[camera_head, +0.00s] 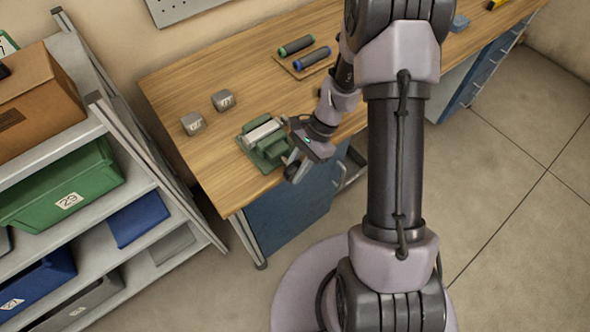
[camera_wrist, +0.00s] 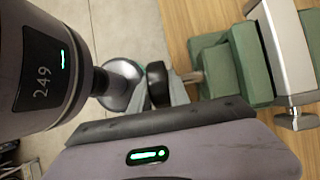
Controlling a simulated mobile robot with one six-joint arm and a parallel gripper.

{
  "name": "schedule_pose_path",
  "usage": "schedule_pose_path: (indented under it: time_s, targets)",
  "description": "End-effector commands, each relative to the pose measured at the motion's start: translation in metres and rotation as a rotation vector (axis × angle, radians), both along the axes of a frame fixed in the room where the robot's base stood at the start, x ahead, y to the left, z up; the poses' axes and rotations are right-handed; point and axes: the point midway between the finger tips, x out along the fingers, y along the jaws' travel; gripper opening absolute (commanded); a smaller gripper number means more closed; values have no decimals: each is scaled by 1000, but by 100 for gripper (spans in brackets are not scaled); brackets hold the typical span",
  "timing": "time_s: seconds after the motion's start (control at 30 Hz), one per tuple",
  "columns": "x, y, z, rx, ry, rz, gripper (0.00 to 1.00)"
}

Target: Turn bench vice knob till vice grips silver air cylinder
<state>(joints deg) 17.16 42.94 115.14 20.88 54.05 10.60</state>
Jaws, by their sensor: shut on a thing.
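The green bench vice (camera_head: 270,152) stands at the front edge of the wooden bench; its green body also shows at the right of the wrist view (camera_wrist: 215,65). The silver air cylinder (camera_head: 263,132) lies lengthwise between the vice jaws, and it shows in the wrist view (camera_wrist: 290,48). Whether the jaws touch it on both sides I cannot tell. My gripper (camera_head: 293,163) is at the vice's front, shut on the knob at the end of the screw shaft (camera_wrist: 191,77). The dark knob (camera_wrist: 157,82) is partly hidden by my gripper's fingers.
Two grey marked cubes (camera_head: 222,100) sit left of the vice. Green- and blue-ended rollers (camera_head: 297,45) lie farther back on the bench. A shelf with a green bin (camera_head: 65,185) stands at the left. The bench around the cubes is clear.

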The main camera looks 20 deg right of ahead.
Motion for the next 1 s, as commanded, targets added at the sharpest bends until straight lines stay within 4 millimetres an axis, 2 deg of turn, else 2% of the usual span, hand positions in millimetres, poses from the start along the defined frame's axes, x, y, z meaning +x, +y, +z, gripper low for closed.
schedule_pose_path:
  time_s: [0.6,1.0]
  targets:
    - [0,-2,-6,546,176,0,0]
    - [0,-1,-6,810,262,3,0]
